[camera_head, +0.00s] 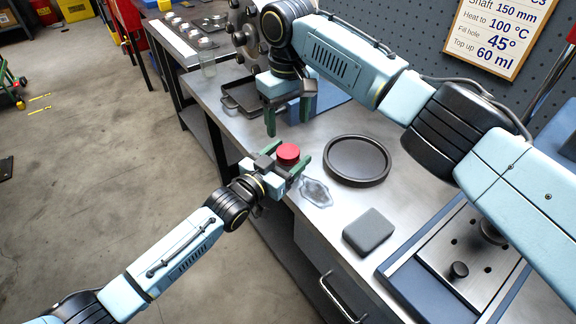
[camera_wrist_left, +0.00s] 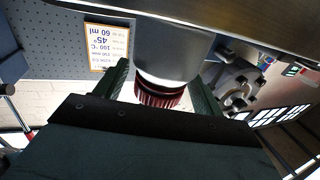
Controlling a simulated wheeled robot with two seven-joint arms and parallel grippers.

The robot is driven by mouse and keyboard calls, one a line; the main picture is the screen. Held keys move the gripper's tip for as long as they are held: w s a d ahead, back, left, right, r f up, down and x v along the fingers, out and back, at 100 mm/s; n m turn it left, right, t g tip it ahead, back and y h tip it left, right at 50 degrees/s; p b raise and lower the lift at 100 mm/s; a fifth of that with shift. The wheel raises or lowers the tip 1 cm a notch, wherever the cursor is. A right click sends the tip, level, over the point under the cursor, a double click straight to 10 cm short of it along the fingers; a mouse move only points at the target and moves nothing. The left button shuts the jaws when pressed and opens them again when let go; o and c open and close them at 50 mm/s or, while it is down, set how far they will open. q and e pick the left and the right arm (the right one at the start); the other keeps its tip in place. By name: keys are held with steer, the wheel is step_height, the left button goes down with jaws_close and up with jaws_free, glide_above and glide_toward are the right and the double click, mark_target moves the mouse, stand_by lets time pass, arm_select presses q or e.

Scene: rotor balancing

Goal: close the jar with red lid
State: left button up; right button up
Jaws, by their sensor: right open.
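A red lid (camera_head: 288,152) sits between the green fingers of my left gripper (camera_head: 287,164), near the front edge of the metal bench. In the left wrist view, which is upside down, the ribbed red lid (camera_wrist_left: 160,94) is against the mouth end of a grey translucent jar (camera_wrist_left: 173,52). The fingers flank the lid closely; whether they touch it is unclear. How tightly the lid sits cannot be told. In the head view the jar body is mostly hidden. My right gripper (camera_head: 290,118) is open and empty, pointing down above and behind the lid.
A round black tray (camera_head: 357,183) lies right of the lid. A grey block (camera_head: 368,232) and a plate fixture (camera_head: 470,250) are nearer the front right. A glassy patch (camera_head: 316,192) shows beside the left gripper.

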arm_select(q)
jaws_close()
arm_select(e)
steer(key=n, duration=0.8)
steer(key=shift+n, duration=0.4)
steer(key=n, duration=0.7)
steer(key=shift+n, duration=0.3)
steer(key=n, duration=0.3)
steer(key=shift+n, duration=0.4)
steer(key=n, duration=0.5)
steer(key=shift+n, duration=0.3)
steer(key=n, duration=1)
